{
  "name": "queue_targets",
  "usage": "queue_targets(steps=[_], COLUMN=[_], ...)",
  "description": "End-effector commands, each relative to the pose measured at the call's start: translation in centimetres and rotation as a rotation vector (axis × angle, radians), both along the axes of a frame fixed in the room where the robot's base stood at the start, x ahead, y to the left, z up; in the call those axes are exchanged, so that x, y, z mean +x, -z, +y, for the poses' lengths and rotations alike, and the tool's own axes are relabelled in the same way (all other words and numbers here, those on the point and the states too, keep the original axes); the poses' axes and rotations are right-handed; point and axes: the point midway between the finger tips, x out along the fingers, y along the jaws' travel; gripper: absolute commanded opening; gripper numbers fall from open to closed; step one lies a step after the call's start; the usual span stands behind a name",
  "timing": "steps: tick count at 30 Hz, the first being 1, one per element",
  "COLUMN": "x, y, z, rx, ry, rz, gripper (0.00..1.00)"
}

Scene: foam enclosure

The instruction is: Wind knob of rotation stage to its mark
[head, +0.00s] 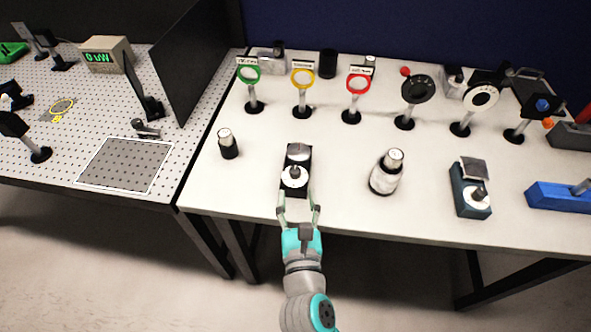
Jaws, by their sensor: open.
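A black block-shaped stage (288,190), likely the rotation stage, stands near the front edge of the white table. It has a white dial (294,178) with a small grey knob (295,171) on top, and a grey plate behind the dial. The mark on the dial is too small to make out. My gripper (299,207) reaches in from the front edge. Its fingers are open and spread just in front of the block, around its near end. I cannot tell whether they touch it. Nothing is seen held between them.
A black-and-silver cylinder (228,144) stands left of the stage, and a larger one (386,174) stands right. Farther right are a dark teal device (470,190) and a blue block (556,197). Several post-mounted rings stand behind. A perforated board (75,110) lies left.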

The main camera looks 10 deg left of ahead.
Motion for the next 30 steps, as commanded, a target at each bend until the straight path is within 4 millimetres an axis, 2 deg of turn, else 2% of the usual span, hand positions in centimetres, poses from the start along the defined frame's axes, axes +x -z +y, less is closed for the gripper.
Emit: queue_targets(steps=[6,12,18,26,27,30], x=[3.9,6.4,7.6,7.7,7.7,7.7], y=[-0.1,-0.1,0.0,0.0,0.0,0.0], z=[0.6,1.1,1.3,1.4,1.4,1.4], rx=[0.001,0.0,-0.001,-0.002,-0.002,-0.002], ry=[0.003,0.002,0.002,0.001,0.001,0.001], rz=[-0.002,-0.003,-0.001,-0.001,-0.001,-0.001], gripper=[0.53,0.53,0.53,0.53,0.5,0.25])
